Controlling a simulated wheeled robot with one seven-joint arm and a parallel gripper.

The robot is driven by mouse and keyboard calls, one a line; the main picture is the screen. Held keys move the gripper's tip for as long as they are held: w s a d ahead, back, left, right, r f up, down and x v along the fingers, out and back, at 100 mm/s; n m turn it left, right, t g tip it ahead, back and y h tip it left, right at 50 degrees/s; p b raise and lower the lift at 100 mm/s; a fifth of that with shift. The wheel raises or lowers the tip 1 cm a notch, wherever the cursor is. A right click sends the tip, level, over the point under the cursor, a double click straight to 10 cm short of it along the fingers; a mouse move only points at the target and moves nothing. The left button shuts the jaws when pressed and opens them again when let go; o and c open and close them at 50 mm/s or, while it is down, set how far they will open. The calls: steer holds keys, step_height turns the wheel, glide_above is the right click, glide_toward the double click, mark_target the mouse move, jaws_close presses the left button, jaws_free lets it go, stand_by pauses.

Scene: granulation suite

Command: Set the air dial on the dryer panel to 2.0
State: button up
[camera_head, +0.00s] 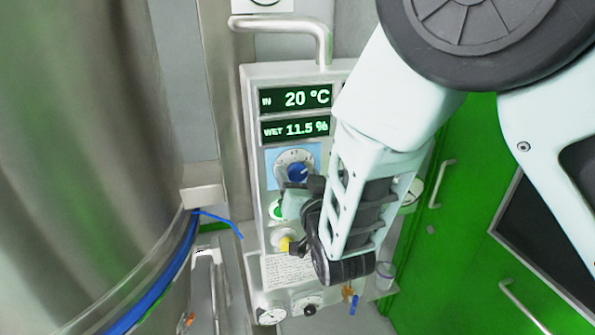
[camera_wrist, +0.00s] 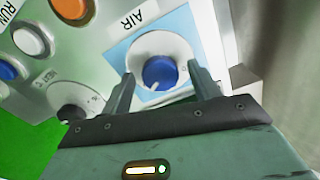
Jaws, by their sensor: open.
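The dryer panel (camera_head: 252,150) is a pale upright box with green displays reading IN 20 °C and WET 11.5 %. The air dial (camera_head: 297,173) is a blue knob on a white disc with a light blue backing, below the displays. In the wrist view the air dial (camera_wrist: 160,72) sits between the two fingers under an AIR label, with a white pointer mark toward the lower left. My gripper (camera_wrist: 163,88) is open, one finger on each side of the knob; I cannot tell whether they touch it. In the head view my gripper (camera_head: 298,192) is just below the dial, partly hidden by my arm.
A large steel vessel (camera_head: 90,150) stands left. Green cabinet doors (camera_head: 455,215) are at the right.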

steer(key=c, duration=1)
steer(key=shift+o, duration=0.2)
steer(key=shift+f+n+b, duration=0.1)
steer(key=shift+n+b, duration=0.2)
steer(key=shift+b, duration=0.1)
steer(key=shift+n+b, duration=0.85)
steer(key=shift+n, duration=0.05)
steer(key=n+b, duration=0.2)
steer(key=n, duration=0.1)
steer(key=shift+n, duration=0.3)
steer(key=n+b, duration=0.1)
steer(key=n, duration=0.4)
steer(key=shift+n, duration=0.3)
